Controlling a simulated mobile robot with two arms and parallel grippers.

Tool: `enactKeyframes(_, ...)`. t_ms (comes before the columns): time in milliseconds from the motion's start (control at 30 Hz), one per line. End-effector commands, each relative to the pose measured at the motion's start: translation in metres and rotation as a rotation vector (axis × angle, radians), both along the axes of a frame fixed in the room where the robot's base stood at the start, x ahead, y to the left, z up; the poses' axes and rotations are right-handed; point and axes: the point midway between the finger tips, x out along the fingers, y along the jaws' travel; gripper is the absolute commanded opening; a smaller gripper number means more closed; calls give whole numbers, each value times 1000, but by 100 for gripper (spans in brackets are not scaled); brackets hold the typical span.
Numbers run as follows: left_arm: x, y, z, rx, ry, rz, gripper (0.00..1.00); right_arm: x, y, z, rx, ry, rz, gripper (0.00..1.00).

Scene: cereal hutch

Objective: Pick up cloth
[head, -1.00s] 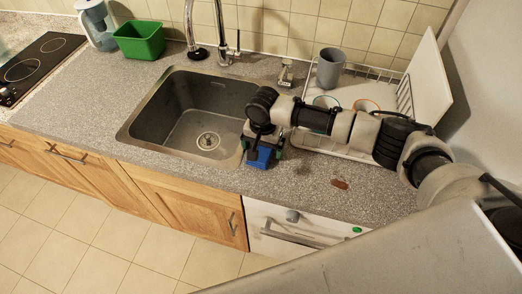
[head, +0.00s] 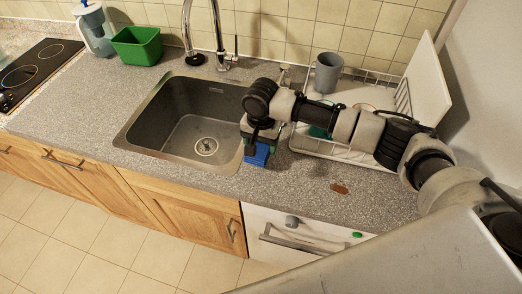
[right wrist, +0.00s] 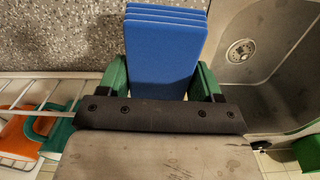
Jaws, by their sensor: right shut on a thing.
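The cloth (head: 259,154) is a blue folded stack with several layers, seen at the right front corner of the sink. My right gripper (head: 262,141) is directly over it, pointing down. In the right wrist view the cloth (right wrist: 166,45) sits between my green fingers (right wrist: 160,72), which are shut on it. The far end of the cloth sticks out beyond the fingers. The gripper hides part of the cloth in the head view. I cannot tell whether the cloth touches the counter. My left gripper is not in view.
The sink (head: 170,135) is just left of the gripper. A dish rack (head: 345,153) with a grey mug (head: 328,72) and a leaning white board (head: 428,85) stands to the right. A faucet (head: 219,35) and green tub (head: 137,45) are at the back. The front counter is mostly clear.

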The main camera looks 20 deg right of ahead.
Motion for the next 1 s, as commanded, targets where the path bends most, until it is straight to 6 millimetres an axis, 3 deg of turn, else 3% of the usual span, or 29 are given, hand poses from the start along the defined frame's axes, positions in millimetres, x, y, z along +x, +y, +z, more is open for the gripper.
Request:
enactKeyframes(300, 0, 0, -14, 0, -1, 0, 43, -31, -58, 41, -2, -2, -1, 43)
enactKeyframes(533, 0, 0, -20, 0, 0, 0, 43, -48, -88, 62, -3, -2, -1, 43)
enactKeyframes(700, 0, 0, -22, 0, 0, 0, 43, -54, -100, 71, -1, -1, -1, 43)
enactKeyframes(1000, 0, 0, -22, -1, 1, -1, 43, -57, -102, 74, -1, -1, 1, 43)
